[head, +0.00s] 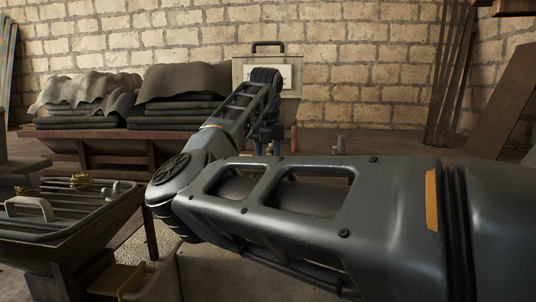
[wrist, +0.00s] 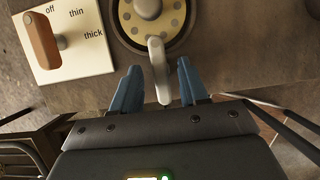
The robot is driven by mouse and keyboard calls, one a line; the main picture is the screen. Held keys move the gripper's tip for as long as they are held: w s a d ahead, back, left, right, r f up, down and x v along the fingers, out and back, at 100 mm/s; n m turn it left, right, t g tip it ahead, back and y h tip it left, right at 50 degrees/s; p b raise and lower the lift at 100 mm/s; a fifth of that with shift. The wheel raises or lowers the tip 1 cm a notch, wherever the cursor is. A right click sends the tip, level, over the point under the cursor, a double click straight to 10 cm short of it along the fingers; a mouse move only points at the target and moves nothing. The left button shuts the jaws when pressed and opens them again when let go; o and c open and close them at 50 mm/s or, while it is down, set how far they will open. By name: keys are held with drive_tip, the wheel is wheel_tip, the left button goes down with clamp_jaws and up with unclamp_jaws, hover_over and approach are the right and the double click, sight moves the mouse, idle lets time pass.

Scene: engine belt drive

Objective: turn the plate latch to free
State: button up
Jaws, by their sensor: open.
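A pale grey lever, which looks like the plate latch (wrist: 159,75), lies across the lower rim of a round plate with several holes (wrist: 172,18) in the wrist view. Its rounded upper end is over the plate rim and its narrow end points down toward my gripper. My gripper (wrist: 159,64) is open, with one blue finger on each side of the lever. There is a gap on both sides, and the lever is not gripped. In the head view my gripper (head: 266,148) is small and mostly behind my arm, and the latch cannot be made out.
A cream panel marked off, thin and thick (wrist: 82,62) with a wooden-handled lever (wrist: 42,40) is left of the plate. In the head view, a pale case (head: 291,85) stands behind my wrist. A slatted rack (head: 60,207) stands left, folded cloths (head: 180,95) behind it.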

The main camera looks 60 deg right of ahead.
drive_tip(key=shift+f, duration=0.15)
drive_tip(key=shift+c, duration=0.3)
drive_tip(key=shift+d, duration=0.1)
clamp_jaws()
drive_tip(key=m+p, duration=0.1)
drive_tip(key=m, duration=0.1)
drive_tip(key=m+g+p, duration=0.1)
drive_tip(key=m, duration=0.1)
drive_tip(key=shift+w+r+g+p, duration=0.2)
drive_tip(key=shift+g+p, duration=0.1)
drive_tip(key=shift+p, duration=0.1)
drive_tip(key=m+g+p, duration=0.1)
drive_tip(key=m, duration=0.1)
drive_tip(key=m+p, duration=0.1)
drive_tip(key=m, duration=0.2)
drive_tip(key=shift+g, duration=0.4)
drive_tip(key=m+p, duration=0.1)
drive_tip(key=m, duration=0.1)
drive_tip(key=m+g+p, duration=0.1)
drive_tip(key=m, duration=0.1)
drive_tip(key=shift+w+d+g+y, duration=0.1)
drive_tip(key=shift+w+g+y, duration=0.05)
drive_tip(key=shift+g+y, duration=0.2)
drive_tip(key=shift+f+m+g+y+p, duration=0.15)
drive_tip(key=shift+m+y+p, duration=0.25)
drive_tip(key=shift+m, duration=0.8)
drive_tip(key=shift+m+g+y+p, duration=0.1)
drive_tip(key=shift+m+y+p, duration=0.25)
drive_tip(key=shift+m, duration=0.85)
